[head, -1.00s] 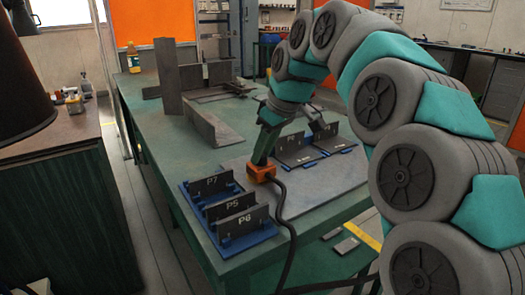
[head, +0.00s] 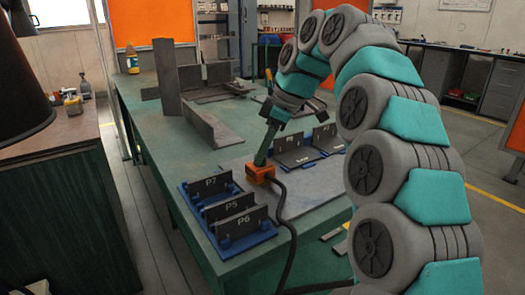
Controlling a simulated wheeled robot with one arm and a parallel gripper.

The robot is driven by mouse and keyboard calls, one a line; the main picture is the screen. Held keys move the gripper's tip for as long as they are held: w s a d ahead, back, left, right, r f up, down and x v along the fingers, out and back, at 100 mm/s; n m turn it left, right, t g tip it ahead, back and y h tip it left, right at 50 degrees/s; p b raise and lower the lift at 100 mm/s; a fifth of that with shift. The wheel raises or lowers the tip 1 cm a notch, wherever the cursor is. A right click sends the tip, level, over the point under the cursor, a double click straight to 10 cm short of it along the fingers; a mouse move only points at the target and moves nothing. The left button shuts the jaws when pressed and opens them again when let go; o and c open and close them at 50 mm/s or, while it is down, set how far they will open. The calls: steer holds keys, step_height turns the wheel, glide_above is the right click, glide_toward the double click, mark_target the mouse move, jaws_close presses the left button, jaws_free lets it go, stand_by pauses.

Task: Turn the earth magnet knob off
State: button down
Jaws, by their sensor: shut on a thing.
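The earth magnet (head: 261,174) is an orange block with a thick dark cable. It stands on the grey plate (head: 310,196) on the green table, just behind the blue fixture marked P7, P5 and P6. My gripper (head: 263,157) reaches down from the upper right, with its fingertips at the top of the magnet. It is shut on the magnet's knob. The knob is hidden by the fingers and too small to make out, so its turn position cannot be told.
The blue fixture (head: 248,238) with upright plates stands in front. More fixture plates (head: 290,150) stand behind on the right. Steel angle pieces (head: 200,125) lie at the back left. The cable (head: 291,235) runs over the table's front edge. The table's left side (head: 150,140) is mostly clear.

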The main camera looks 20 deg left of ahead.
steer(key=c, duration=0.5)
jaws_free()
steer(key=shift+c, duration=0.2)
steer(key=shift+s+r, duration=0.1)
